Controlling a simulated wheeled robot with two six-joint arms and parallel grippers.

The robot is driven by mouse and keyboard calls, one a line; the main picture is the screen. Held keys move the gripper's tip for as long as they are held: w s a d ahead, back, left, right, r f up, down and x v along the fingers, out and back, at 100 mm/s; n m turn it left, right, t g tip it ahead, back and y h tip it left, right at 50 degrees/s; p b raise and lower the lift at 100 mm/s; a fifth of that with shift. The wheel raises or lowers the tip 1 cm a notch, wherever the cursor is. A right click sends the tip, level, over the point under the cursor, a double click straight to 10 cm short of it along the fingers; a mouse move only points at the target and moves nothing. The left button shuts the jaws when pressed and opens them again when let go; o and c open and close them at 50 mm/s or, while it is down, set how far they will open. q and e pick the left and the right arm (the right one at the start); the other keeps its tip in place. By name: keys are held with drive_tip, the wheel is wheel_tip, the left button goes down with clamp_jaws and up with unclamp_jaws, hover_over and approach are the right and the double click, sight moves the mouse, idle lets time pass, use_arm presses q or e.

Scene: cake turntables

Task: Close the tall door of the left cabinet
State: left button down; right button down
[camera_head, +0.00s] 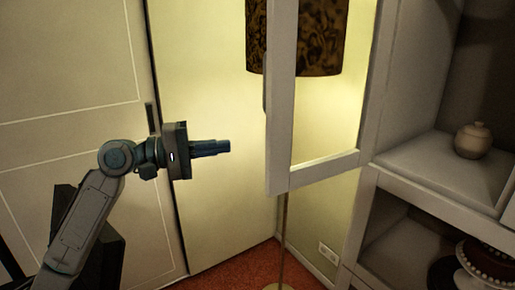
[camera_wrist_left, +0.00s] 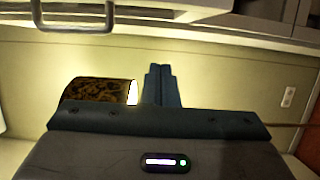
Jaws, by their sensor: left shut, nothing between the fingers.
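The tall door (camera_head: 281,95) of the cabinet stands swung open in the head view, a pale frame around a see-through pane. The cabinet (camera_head: 404,62) is to its right, with open shelves. In the left wrist view, a pale frame with a metal handle (camera_wrist_left: 75,29) crosses the top. My left gripper (camera_head: 228,146) is shut and empty, left of the door's edge and apart from it, pointing right. Its fingers also show in the left wrist view (camera_wrist_left: 159,84). My right gripper is not in view.
A floor lamp with a dark patterned shade (camera_head: 325,38) stands behind the door pane. A lidded jar (camera_head: 473,140) and a cake (camera_head: 489,259) sit on the shelves. A white panelled door (camera_head: 65,60) is at left. Red carpet (camera_head: 250,268) covers the floor.

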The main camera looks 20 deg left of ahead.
sight(268, 150)
use_arm(q)
drive_tip(key=d+p, duration=0.2)
drive_tip(key=d, duration=0.1)
drive_tip(key=w+d+p, duration=0.1)
drive_tip(key=d+p, duration=0.1)
drive_tip(key=d, duration=0.1)
drive_tip(key=w+d+p, duration=0.1)
drive_tip(key=d+p, duration=0.1)
drive_tip(key=d, duration=0.2)
drive_tip(key=shift+w, duration=0.25)
drive_tip(key=shift+s+d, duration=0.25)
drive_tip(key=shift+s, duration=0.05)
drive_tip(key=shift+w+f, duration=0.1)
drive_tip(key=shift+w, duration=0.05)
